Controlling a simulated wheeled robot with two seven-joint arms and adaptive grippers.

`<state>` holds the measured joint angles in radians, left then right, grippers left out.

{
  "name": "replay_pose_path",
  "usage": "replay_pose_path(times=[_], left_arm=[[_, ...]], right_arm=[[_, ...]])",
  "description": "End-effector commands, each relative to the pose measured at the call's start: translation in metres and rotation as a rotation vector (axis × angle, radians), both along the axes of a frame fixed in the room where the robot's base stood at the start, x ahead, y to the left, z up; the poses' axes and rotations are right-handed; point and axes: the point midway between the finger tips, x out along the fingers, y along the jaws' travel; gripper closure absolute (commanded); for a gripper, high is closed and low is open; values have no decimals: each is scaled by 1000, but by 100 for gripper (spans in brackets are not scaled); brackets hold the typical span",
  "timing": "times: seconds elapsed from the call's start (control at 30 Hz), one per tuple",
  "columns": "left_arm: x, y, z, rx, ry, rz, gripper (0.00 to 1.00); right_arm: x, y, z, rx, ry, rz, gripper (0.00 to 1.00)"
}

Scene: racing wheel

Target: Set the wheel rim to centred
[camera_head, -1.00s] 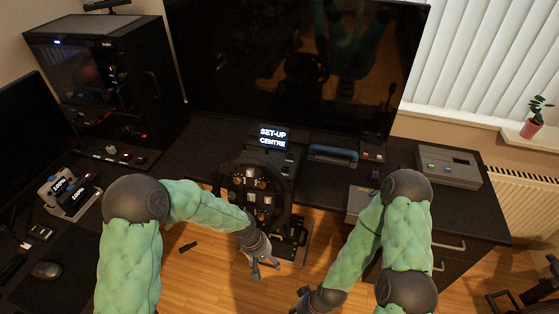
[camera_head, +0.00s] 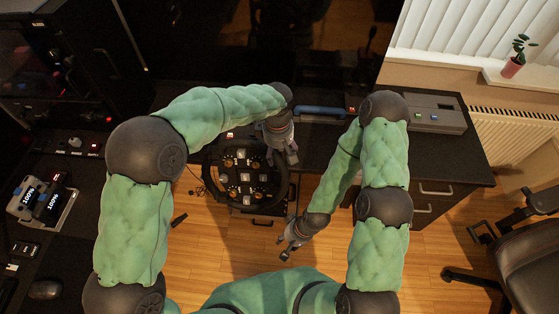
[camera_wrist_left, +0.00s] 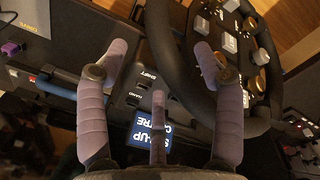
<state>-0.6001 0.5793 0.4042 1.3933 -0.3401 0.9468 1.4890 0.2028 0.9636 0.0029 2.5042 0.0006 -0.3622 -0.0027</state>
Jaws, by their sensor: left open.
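The black wheel rim (camera_head: 212,182) stands on the desk's front edge, with a hub (camera_head: 244,178) full of knobs inside it. Whether the rim is turned off centre is hard to tell. My left gripper (camera_head: 284,157) is open at the rim's upper right. In the left wrist view, the rim (camera_wrist_left: 178,62) passes between and beyond the open fingers of my left gripper (camera_wrist_left: 160,58); contact cannot be judged. A small display (camera_wrist_left: 150,128) reads "SET-UP CENTRE", upside down there and hidden in the head view. My right gripper (camera_head: 286,250) hangs low, right of the wheel, apart from it; its opening is unclear.
A large dark monitor (camera_head: 300,60) stands behind the wheel. A blue handle (camera_head: 320,110) and a grey box (camera_head: 437,112) lie on the desk to the right. Drawers (camera_head: 425,205) are below it. A chair (camera_head: 525,250) is at the far right.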

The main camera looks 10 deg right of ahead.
Motion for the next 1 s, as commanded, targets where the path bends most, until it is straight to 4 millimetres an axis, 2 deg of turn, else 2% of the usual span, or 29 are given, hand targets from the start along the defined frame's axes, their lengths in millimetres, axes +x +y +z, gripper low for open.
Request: replay_pose_path(times=[0.03,0.1,0.3,0.5,0.77,0.8,0.87,1.0], left_arm=[[0,0,-13,1,2,0,32],[0,0,-25,1,3,0,32],[1,-2,-51,-1,1,0,32],[2,-2,-62,-2,-1,0,32],[2,-2,-63,-2,-1,0,32],[2,-2,-63,-2,0,0,35],[2,-2,-63,-2,0,0,52],[2,-2,-63,-2,0,0,91]], right_arm=[[1,0,-4,0,-1,0,60],[1,0,-6,0,-2,-1,60],[1,0,-11,0,-1,0,60],[1,0,-13,0,-1,0,60],[1,0,-12,0,-1,0,60],[1,0,-12,0,-1,0,60],[1,0,-12,0,-1,0,60],[1,0,-12,0,-2,-1,60]])
